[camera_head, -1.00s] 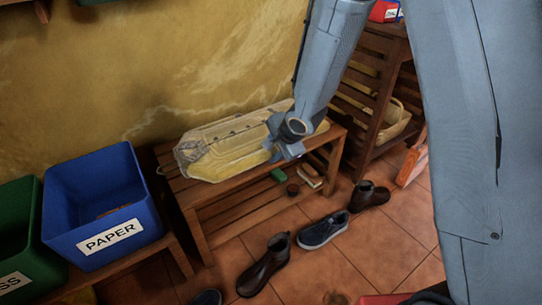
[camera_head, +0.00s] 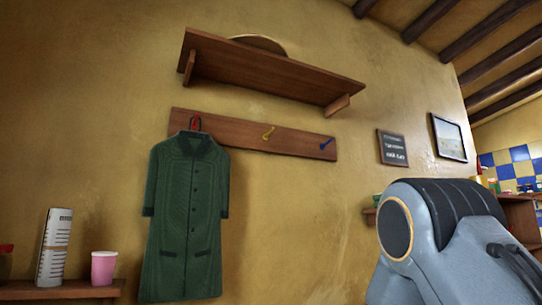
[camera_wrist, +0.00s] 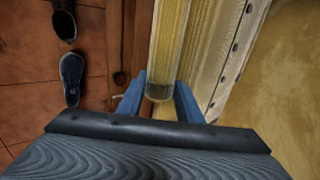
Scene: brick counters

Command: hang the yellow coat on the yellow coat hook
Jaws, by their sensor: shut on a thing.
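The yellow coat (camera_wrist: 228,50) fills the upper middle of the wrist view, with a row of dark buttons down its front. My gripper (camera_wrist: 160,95) is shut on the coat's sleeve (camera_wrist: 170,40), its cuff end between the two blue fingers. The yellow coat hook (camera_head: 268,132) is the middle hook on a wooden wall rail (camera_head: 235,136) in the head view, and nothing hangs on it. The coat and my gripper are not in the head view; only part of my arm shows at lower right.
A green coat (camera_head: 187,215) hangs on the red hook (camera_head: 195,122), left of the yellow one. A blue hook (camera_head: 327,142) is bare. A shelf (camera_head: 270,70) juts out above the rail. A pink cup (camera_head: 103,267) stands at lower left. Shoes (camera_wrist: 72,75) lie on the floor.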

